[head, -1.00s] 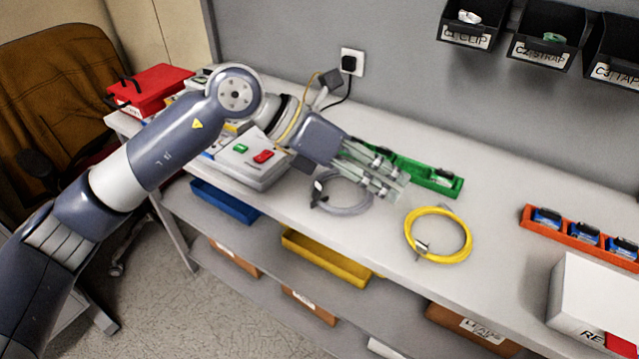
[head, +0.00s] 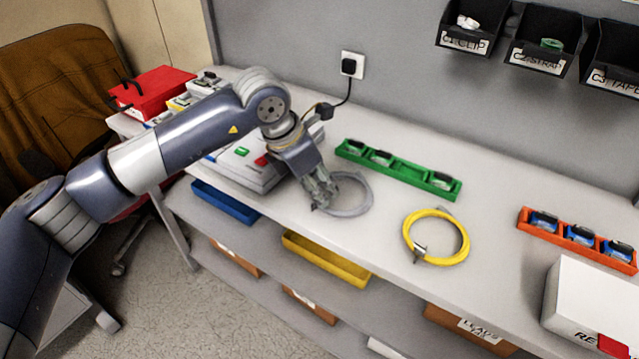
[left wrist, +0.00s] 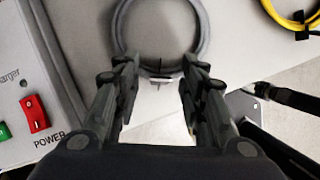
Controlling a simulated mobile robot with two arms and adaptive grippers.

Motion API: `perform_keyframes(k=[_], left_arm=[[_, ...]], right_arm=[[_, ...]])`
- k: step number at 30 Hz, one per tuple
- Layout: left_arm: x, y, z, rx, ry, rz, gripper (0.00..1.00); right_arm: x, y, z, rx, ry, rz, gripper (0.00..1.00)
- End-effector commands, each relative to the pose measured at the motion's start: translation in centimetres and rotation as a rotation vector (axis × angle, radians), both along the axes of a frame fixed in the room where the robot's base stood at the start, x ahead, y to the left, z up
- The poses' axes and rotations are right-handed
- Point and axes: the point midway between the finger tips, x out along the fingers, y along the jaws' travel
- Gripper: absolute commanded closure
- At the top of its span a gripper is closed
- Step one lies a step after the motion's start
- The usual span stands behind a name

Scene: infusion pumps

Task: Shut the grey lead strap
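The grey lead (head: 352,194) lies coiled in a ring on the bench, right of the charger box; it also shows in the left wrist view (left wrist: 201,22). Its strap (left wrist: 160,74) is a small dark piece on the near side of the ring, seen between my fingertips. I cannot tell whether the strap is open or shut. My left gripper (head: 322,198) points down at the near left edge of the coil. In the left wrist view its fingers (left wrist: 158,90) are apart, one on each side of the strap, with a gap on both sides.
The charger box (head: 250,160) stands left of the coil. A green tray (head: 410,176) lies behind it, a yellow coiled lead (head: 464,240) to its right. An orange tray (head: 583,243) and a white box (head: 567,300) are further right. The bench's front edge is close.

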Motion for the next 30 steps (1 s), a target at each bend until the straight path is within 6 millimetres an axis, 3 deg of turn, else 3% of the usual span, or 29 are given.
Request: perform_keyframes(k=[5, 13, 18, 30], left_arm=[[0.21, -0.44, -1.15, 0.0, 0.0, 0.0, 0.62], [0.23, -0.49, -1.31, -0.001, 0.0, 0.0, 0.62], [0.23, -0.48, -1.29, 0.0, 0.001, 0.0, 0.98], [0.32, -0.65, -1.23, 0.024, 0.014, 0.0, 1.0]], right_arm=[[0.05, -0.15, 0.25, -0.002, 0.0, 0.0, 0.6], [0.08, -0.39, 0.23, -0.005, -0.001, 0.001, 0.6], [0.09, -0.42, 0.23, -0.005, -0.001, 0.0, 0.6], [0.12, -0.41, 0.29, -0.005, -0.001, 0.0, 0.6]])
